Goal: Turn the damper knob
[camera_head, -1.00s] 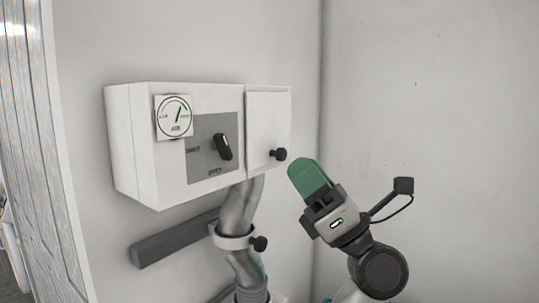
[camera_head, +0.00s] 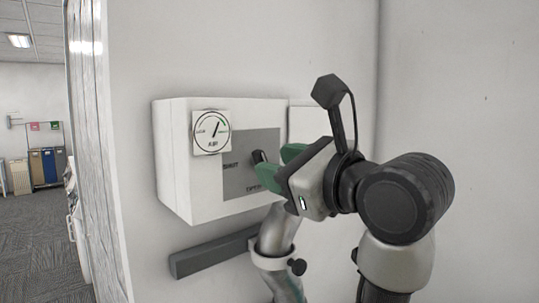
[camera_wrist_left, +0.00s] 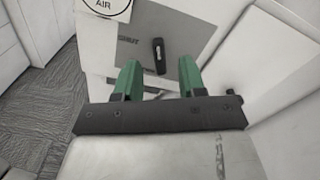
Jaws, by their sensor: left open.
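The black damper knob (camera_head: 258,157) sits on the grey panel (camera_head: 236,178) of a white wall box (camera_head: 174,160). In the left wrist view the knob (camera_wrist_left: 159,56) stands nearly upright, beyond and between the fingertips. My left gripper (camera_head: 281,164) has green fingers, is open and empty, and is close in front of the panel, just right of the knob in the head view. The fingers partly hide the panel's lower right. Whether a finger touches the knob I cannot tell. My right gripper is not in view.
A round AIR gauge (camera_head: 211,132) is on the box's upper left. A grey pipe (camera_head: 276,232) with a clamp and black knob (camera_head: 297,267) runs below. A dark bar (camera_head: 212,256) is on the wall. Open carpeted floor (camera_head: 40,240) lies at far left.

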